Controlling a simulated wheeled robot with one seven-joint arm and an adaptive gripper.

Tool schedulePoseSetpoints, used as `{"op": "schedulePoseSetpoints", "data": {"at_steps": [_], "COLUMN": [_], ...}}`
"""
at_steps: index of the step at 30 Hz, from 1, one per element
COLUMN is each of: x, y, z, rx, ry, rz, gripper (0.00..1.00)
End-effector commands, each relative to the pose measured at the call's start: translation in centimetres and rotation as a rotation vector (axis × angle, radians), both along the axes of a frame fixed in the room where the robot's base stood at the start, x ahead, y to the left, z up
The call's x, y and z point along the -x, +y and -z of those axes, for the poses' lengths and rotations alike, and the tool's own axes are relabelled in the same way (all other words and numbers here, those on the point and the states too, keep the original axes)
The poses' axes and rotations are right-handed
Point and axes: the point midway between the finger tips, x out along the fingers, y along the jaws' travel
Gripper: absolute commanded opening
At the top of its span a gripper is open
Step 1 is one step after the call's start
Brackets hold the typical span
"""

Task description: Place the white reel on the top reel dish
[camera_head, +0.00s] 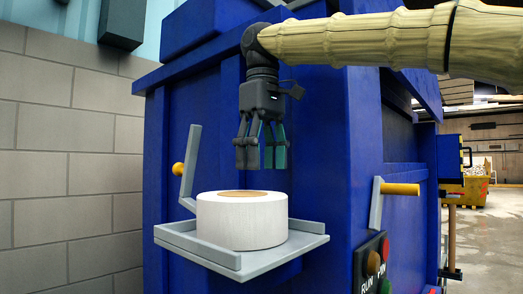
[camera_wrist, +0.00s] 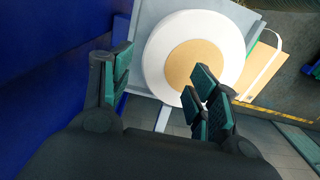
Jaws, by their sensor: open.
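The white reel (camera_head: 240,225), a thick drum with a tan core on top, lies flat on a grey dish (camera_head: 308,246) on the side of the blue machine. My gripper (camera_head: 260,158) points down above the reel, with a gap between its fingertips and the reel's top. It is open and empty. In the wrist view the white reel (camera_wrist: 158,58) and its tan centre show beyond my open gripper (camera_wrist: 160,90), with the right finger covering part of it. The dish's bare grey corner (camera_wrist: 150,14) shows beside the reel. No second dish is clearly visible.
The blue machine (camera_head: 300,200) stands close behind the dish. A grey upright with a yellow knob (camera_head: 179,169) rises at the dish's left. A yellow handle (camera_head: 400,189) and a button panel (camera_head: 371,264) are at the right. A block wall (camera_head: 70,150) stands at the left.

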Motion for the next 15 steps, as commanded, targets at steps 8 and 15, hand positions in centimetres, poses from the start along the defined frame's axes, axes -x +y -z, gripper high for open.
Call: {"op": "schedulePoseSetpoints", "data": {"at_steps": [8, 15], "x": [-0.1, 0.0], "y": [0.0, 0.0], "z": [-2.3, -2.7], "rx": [-0.001, -0.001], "ry": [0.001, 0.001], "rz": [0.001, 0.001], "gripper": [0.60, 0.60]}}
